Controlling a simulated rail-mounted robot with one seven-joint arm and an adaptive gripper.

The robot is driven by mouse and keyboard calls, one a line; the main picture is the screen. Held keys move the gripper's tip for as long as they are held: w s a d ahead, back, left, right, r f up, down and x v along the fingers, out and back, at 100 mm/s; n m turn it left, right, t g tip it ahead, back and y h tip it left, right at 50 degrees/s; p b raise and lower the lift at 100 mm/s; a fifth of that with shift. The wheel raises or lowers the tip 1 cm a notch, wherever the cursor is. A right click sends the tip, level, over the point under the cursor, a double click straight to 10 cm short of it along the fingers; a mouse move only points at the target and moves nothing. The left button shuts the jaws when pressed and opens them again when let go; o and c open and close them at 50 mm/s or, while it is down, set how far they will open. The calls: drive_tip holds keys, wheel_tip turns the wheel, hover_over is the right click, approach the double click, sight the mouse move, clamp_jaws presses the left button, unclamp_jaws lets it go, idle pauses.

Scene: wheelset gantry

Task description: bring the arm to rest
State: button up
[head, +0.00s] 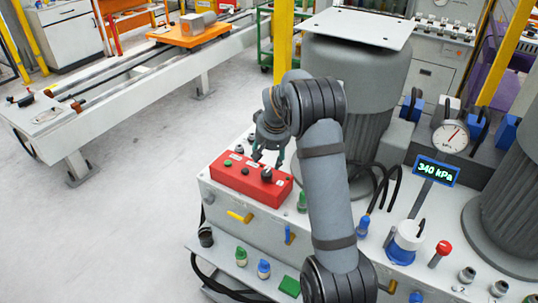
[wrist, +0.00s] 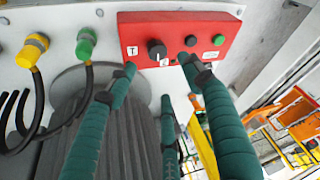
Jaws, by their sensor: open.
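My gripper (head: 268,150) hangs at the end of my bent arm, over the back edge of a red control box (head: 238,184) on the grey bench. In the wrist view, the green-wrapped fingers of my gripper (wrist: 160,82) are spread apart with nothing between them. The red box (wrist: 180,28) lies beyond the fingertips there, with a black knob (wrist: 157,50), buttons and white labels on its face. I cannot tell whether a fingertip touches the box.
A large grey cylinder (head: 350,75) stands close behind my arm. A display reading 340 kPa (head: 436,171), a dial gauge (head: 450,136) and a red-topped lever (head: 441,250) are to the right. A rail (head: 150,80) carries an orange platform (head: 185,38). Floor at left is clear.

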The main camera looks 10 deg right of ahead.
sight(266, 171)
drive_tip(key=shift+s+r, duration=0.15)
drive_tip(key=shift+r, duration=0.25)
drive_tip(key=shift+f, duration=0.1)
drive_tip(key=x, duration=1.1)
drive_tip(key=shift+d+f, duration=0.1)
drive_tip(key=shift+f, duration=0.35)
drive_tip(key=shift+r+p, duration=0.25)
drive_tip(key=shift+p, duration=0.6)
drive_tip(key=shift+n, duration=0.4)
drive_tip(key=shift+b+v, duration=0.55)
drive_tip(key=shift+v, duration=0.6)
